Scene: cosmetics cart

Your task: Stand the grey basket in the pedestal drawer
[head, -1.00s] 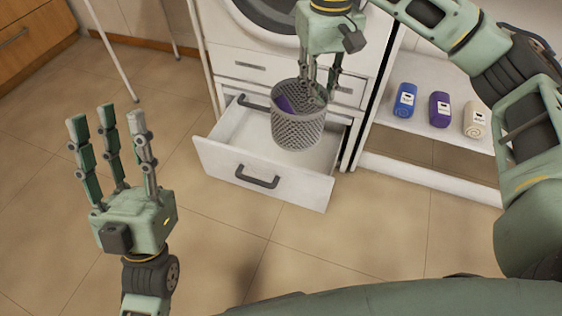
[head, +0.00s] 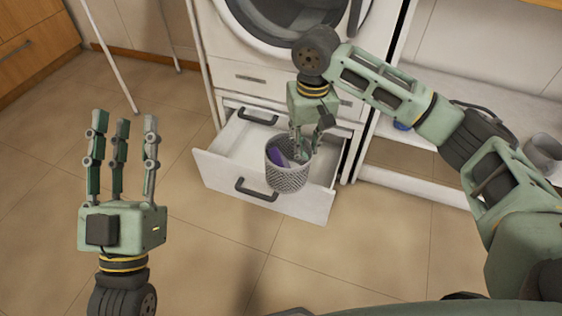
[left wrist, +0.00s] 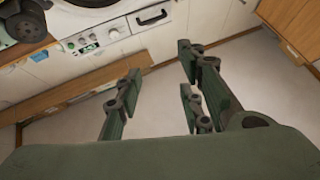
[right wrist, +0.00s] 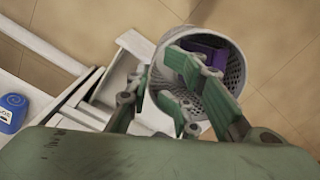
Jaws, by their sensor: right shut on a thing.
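The grey mesh basket (head: 287,180) hangs roughly upright from my right gripper (head: 305,148), with a purple item (head: 277,158) inside. My right gripper is shut on its rim; the right wrist view shows fingers reaching into the basket's (right wrist: 236,65) mouth. The pedestal drawer (head: 222,172) is pulled open below the washing machine. In the head view the basket overlaps the drawer's front panel and hides part of its top edge, so it seems to be above or over that edge. The basket's height above the drawer is unclear. My left gripper (head: 122,122) is open and empty, left of the drawer.
The washing machine (head: 245,55) stands behind the drawer. A white shelf unit (head: 400,180) stands to its right, with a blue bottle (right wrist: 12,112) on it, partly hidden by my right arm in the head view.

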